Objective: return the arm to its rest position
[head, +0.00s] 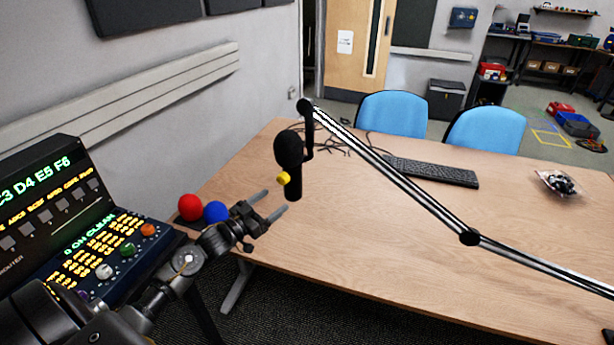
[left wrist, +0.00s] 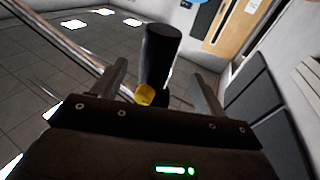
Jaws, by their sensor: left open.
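My left gripper (head: 275,201) reaches in from the lower left in the head view. Its two fingers are apart with nothing held between them. The fingertips point towards a black microphone (head: 292,160) with a yellow part (head: 283,178) on its side, hanging from a boom arm. In the left wrist view the microphone (left wrist: 162,55) shows in the gap between the open fingers, touching neither as far as I can see. Its exact distance from the fingertips cannot be told. My right gripper is not in view.
The metal boom arm (head: 400,178) crosses above the wooden table (head: 380,265). A keyboard (head: 432,171), loose cables (head: 325,142) and a clear bag (head: 560,184) lie on the table.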

